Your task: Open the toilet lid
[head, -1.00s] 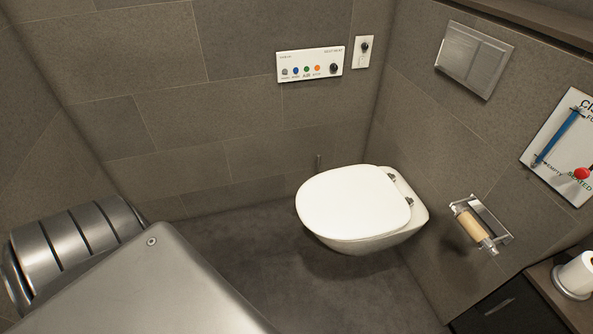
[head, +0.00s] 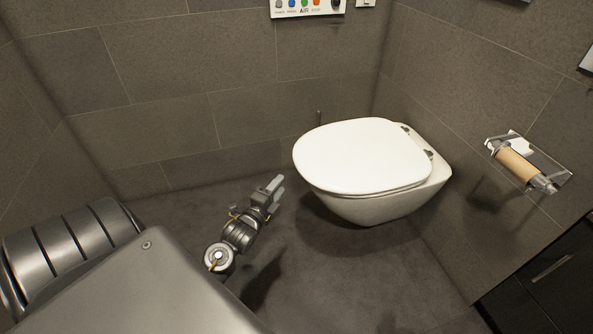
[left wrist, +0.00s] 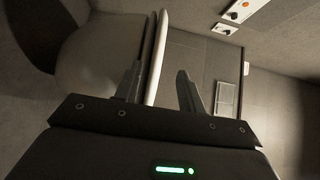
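The white toilet lid (head: 365,155) lies closed on the wall-hung toilet bowl (head: 370,207) in the head view. My left gripper (head: 277,181) is to the left of the toilet, apart from the lid's front left edge. In the left wrist view, my left gripper (left wrist: 159,69) has its two fingers spread with nothing held. The lid (left wrist: 161,35) shows there edge-on as a pale strip beyond the fingers, alongside the bowl (left wrist: 92,60). Whether a finger touches the rim cannot be told. My right gripper is in no view.
A control panel (head: 307,6) is on the back wall. A dark cabinet (head: 545,275) stands at lower right. The floor (head: 340,275) before the toilet is clear.

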